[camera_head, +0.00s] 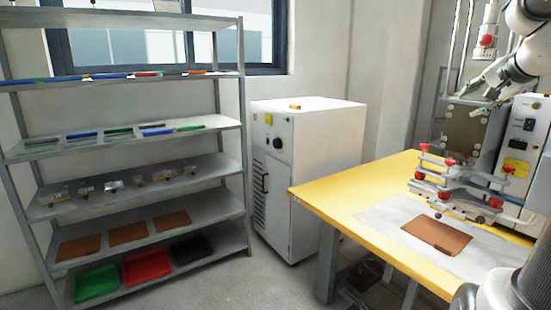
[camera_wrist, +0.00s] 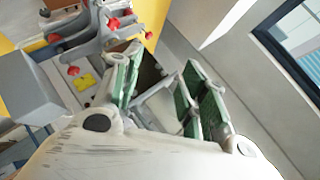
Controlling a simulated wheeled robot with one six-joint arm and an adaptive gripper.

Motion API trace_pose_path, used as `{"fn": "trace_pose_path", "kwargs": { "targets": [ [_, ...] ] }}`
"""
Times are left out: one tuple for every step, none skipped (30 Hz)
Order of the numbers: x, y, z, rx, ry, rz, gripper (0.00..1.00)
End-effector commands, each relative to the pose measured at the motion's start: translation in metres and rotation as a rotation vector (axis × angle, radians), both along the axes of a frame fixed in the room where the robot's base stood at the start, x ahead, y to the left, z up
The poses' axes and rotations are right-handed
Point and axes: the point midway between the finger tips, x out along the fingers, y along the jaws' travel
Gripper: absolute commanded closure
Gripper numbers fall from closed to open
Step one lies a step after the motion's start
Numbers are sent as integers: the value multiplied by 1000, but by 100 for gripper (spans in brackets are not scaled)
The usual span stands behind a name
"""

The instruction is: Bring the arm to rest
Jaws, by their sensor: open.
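My gripper (camera_head: 476,98) is at the upper right of the head view, at the end of my white arm, raised above the yellow table (camera_head: 330,187). The wrist view shows my gripper (camera_wrist: 163,62) with its green-padded fingers spread apart and nothing held between them. The grey clamp fixture with red knobs (camera_head: 455,180) stands below it on the table; its red knobs also show at the upper left of the wrist view.
A brown sheet (camera_head: 436,236) lies on a grey mat on the table. A white welding machine (camera_head: 520,140) stands behind the fixture, close to my arm. A white cabinet (camera_head: 310,180) and a grey shelf rack (camera_head: 242,120) with bins and parts stand to the left.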

Motion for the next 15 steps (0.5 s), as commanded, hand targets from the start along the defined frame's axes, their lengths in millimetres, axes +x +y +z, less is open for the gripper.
{"fn": "trace_pose_path", "kwargs": {
  "targets": [
    [-19, 28, -26, -54, 102, 102, 57],
    [-33, 43, -42, -91, 168, 167, 57],
    [-52, 62, -62, -140, 252, 257, 57],
    [-68, 77, -76, -175, 313, 324, 57],
    [-85, 91, -90, -212, 374, 393, 57],
    [-108, 108, -107, -263, 452, 487, 57],
    [-126, 120, -120, -302, 509, 559, 57],
    [-145, 131, -131, -343, 562, 631, 57],
    [-170, 144, -146, -401, 628, 723, 57],
    [-189, 153, -156, -445, 673, 791, 57],
    [-206, 160, -165, -491, 710, 852, 57],
    [-221, 167, -174, -543, 738, 912, 57],
    [-228, 172, -178, -575, 742, 944, 57],
    [-232, 177, -180, -603, 735, 970, 57],
    [-234, 184, -181, -627, 715, 997, 57]
  ]
}}
